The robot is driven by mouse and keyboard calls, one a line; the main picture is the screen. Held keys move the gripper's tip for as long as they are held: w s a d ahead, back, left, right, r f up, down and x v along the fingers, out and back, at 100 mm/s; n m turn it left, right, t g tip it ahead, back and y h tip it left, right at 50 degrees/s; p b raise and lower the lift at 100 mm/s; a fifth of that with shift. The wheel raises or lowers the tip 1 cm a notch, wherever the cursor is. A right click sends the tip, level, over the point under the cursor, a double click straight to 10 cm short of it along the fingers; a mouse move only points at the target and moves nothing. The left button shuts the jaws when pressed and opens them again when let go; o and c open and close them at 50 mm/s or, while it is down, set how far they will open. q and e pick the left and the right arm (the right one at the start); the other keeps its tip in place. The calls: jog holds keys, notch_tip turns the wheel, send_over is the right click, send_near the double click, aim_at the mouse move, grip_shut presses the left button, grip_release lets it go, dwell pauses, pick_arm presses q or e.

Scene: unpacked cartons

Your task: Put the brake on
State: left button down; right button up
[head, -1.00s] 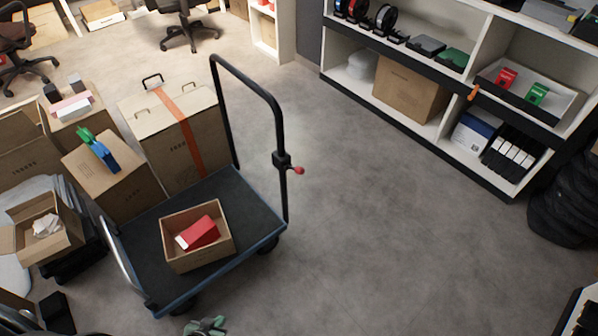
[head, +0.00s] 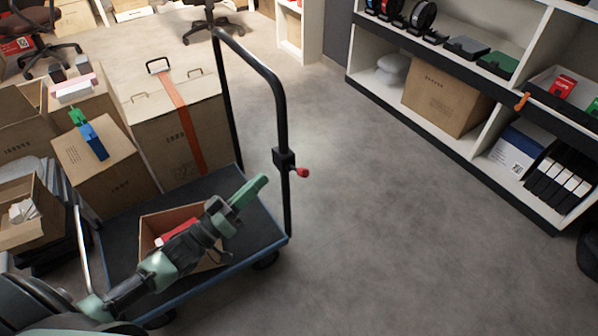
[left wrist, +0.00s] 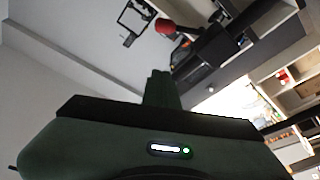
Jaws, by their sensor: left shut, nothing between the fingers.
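The trolley (head: 262,215) has a black push handle (head: 262,70) at its far end. A black clamp (head: 284,158) on the handle's right post carries a short lever with a red knob (head: 302,172), which points right. I take this lever for the brake. The red knob also shows in the left wrist view (left wrist: 165,27), beyond the fingers. My left gripper (head: 258,184) is shut and empty above the trolley deck, left of and a little below the knob, apart from it. Its shut fingers show in the left wrist view (left wrist: 160,85). My right gripper is out of view.
An open carton (head: 150,230) with a red box (head: 178,232) stands on the deck, partly hidden by my left arm. A large carton with an orange strap (head: 150,125) stands behind the trolley. A shelf unit (head: 480,140) is at right. The floor between is clear.

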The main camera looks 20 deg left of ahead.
aim_at(298, 170)
pick_arm(q)
jog(key=shift+r, duration=0.2)
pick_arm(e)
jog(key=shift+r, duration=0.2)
pick_arm(q)
jog(key=shift+d, duration=0.1)
